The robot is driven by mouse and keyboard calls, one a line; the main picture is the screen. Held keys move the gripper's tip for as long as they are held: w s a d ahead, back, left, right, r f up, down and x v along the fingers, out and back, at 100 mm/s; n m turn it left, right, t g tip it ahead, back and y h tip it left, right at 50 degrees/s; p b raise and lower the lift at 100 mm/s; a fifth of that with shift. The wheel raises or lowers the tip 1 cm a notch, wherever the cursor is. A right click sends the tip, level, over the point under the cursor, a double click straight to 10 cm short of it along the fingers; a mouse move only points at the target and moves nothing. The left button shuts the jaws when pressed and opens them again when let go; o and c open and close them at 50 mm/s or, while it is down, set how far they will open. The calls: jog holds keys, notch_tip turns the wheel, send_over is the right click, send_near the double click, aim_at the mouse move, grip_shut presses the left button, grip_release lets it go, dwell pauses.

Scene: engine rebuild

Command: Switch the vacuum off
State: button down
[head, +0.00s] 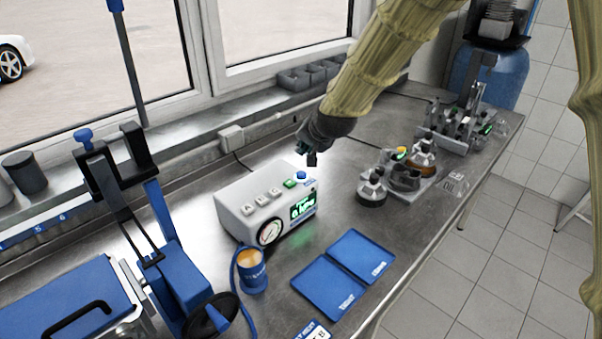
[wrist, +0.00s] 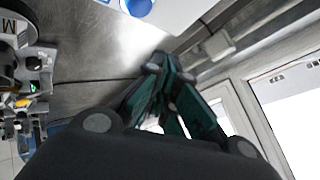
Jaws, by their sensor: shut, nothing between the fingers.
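The vacuum unit (head: 248,208) is a white box on the metal bench, with a row of lettered keys, a round dial gauge (head: 270,232) and a display (head: 303,206) lit green; its digits are too small to read surely. A green button (head: 290,183) and a round blue button (head: 301,175) sit on its top at the right end. My gripper (head: 312,162) is shut and empty, just above and behind the blue button, apart from it. In the wrist view my gripper (wrist: 158,62) points past the white box (wrist: 182,14), with the blue button (wrist: 138,7) at the top edge.
Two blue trays (head: 343,272) lie in front of the unit, and a blue cup (head: 251,270) with a hose stands beside them. A blue fixture (head: 185,280) is at the left. Round parts (head: 372,188) stand at the right. The window sill (head: 190,137) runs behind.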

dwell(0.3)
jog(key=m+p, duration=0.1)
jog(key=a+m+g+y+p, duration=0.1)
jog(key=p, duration=0.1)
jog(key=shift+s+a+r, duration=0.3)
jog(key=shift+s+r, duration=0.05)
jog(key=r+m+g+y+p, duration=0.1)
jog(key=m+p, duration=0.2)
jog(key=r+m+y+p, duration=0.1)
jog(key=m+p, duration=0.1)
jog(key=m, duration=0.1)
jog(key=r+m+g+y+p, duration=0.1)
jog(key=m+p, duration=0.1)
jog(key=p, duration=0.1)
jog(key=shift+s+r+m+g+y+p, duration=0.25)
jog(key=shift+s+m+g+y+p, duration=0.05)
jog(key=shift+m, duration=0.1)
jog(key=shift+f, duration=0.15)
jog(key=b, duration=0.4)
send_over(299, 175)
notch_tip(299, 175, down, 6)
jog(key=shift+r, duration=0.1)
jog(key=shift+w+f+b, duration=0.1)
jog(key=shift+f+b, duration=0.4)
jog(key=shift+f, duration=0.9)
jog(key=shift+f, duration=0.15)
